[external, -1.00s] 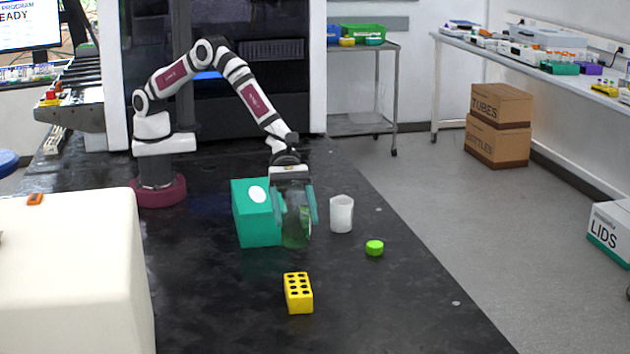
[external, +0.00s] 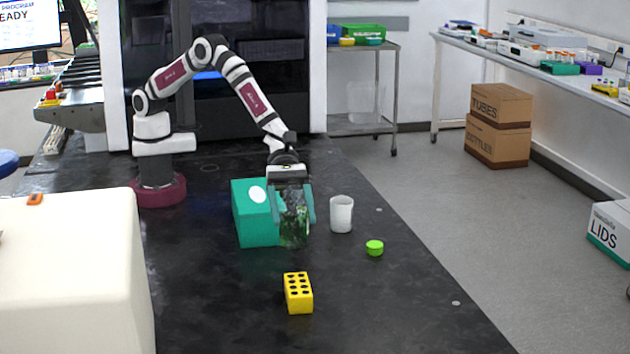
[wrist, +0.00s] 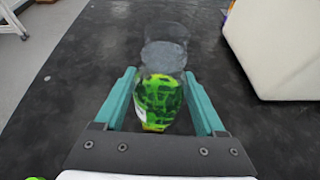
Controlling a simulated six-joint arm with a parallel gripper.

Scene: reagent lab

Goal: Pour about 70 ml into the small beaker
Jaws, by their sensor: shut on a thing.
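My gripper (external: 292,210) is shut on a clear glass bottle (external: 294,232) holding green liquid. The bottle looks upright, at or very near the black bench top; I cannot tell whether it touches. In the wrist view the bottle (wrist: 158,100) sits between the teal fingers, its clear upper part beyond the green. The small beaker (external: 341,214) is whitish and stands upright on the bench just right of my gripper, apart from it. It does not show clearly in the wrist view.
A teal box (external: 256,225) stands close at the left of the bottle. A bright green cap (external: 374,248) lies right of it, and a yellow rack with holes (external: 298,293) stands in front. A large white block (external: 68,270) fills the front left. The bench at the front right is clear.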

